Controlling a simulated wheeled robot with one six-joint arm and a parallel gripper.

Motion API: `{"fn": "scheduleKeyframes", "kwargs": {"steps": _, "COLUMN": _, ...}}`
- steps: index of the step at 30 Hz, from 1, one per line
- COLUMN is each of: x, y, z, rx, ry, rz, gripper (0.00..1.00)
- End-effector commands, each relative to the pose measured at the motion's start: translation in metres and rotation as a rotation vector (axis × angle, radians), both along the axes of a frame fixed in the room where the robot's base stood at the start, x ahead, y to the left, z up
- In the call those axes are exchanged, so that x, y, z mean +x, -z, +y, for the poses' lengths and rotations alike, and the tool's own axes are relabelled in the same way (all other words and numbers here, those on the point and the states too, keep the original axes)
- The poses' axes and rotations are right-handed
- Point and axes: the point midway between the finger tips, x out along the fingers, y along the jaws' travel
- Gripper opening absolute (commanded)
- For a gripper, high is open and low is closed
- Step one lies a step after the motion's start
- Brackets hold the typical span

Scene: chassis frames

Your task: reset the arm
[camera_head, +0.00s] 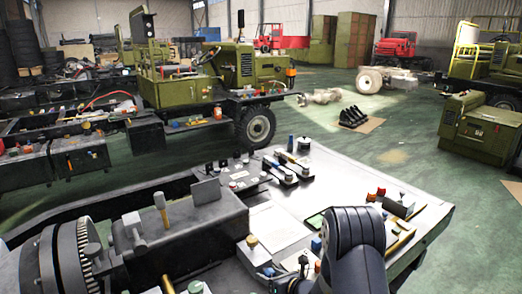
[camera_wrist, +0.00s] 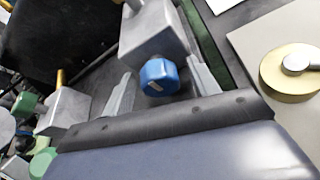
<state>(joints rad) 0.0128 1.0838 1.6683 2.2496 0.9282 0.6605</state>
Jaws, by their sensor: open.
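My arm (camera_head: 352,240) rises at the front of the workbench (camera_head: 365,180) in the head view, bent at a dark grey joint. My gripper (camera_wrist: 162,70) shows in the wrist view, with its two grey fingers spread apart. A blue cap (camera_wrist: 160,78) on a light grey block (camera_wrist: 152,28) appears between the fingers, with gaps on both sides. I see no grip on it. The head view does not show the fingertips clearly.
Small parts, a red-topped piece (camera_head: 380,191) and white sheets (camera_head: 278,226) lie on the bench. A large gear (camera_head: 75,258) is at the front left. A green vehicle (camera_head: 190,85) stands behind. Green floor at the right is partly open, with a green cabinet (camera_head: 480,128).

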Motion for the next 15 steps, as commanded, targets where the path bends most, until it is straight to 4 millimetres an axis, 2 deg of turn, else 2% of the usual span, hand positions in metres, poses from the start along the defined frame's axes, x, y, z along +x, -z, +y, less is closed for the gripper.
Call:
{"fn": "scheduleKeyframes", "kwargs": {"steps": 5, "x": 0.000, "y": -0.004, "z": 0.000, "rx": 0.065, "ry": 0.001, "rz": 0.046, "gripper": 0.57}}
{"fn": "scheduleKeyframes", "kwargs": {"steps": 15, "x": -0.043, "y": -0.022, "z": -0.042, "rx": 0.067, "ry": 0.003, "rz": 0.045, "gripper": 0.57}}
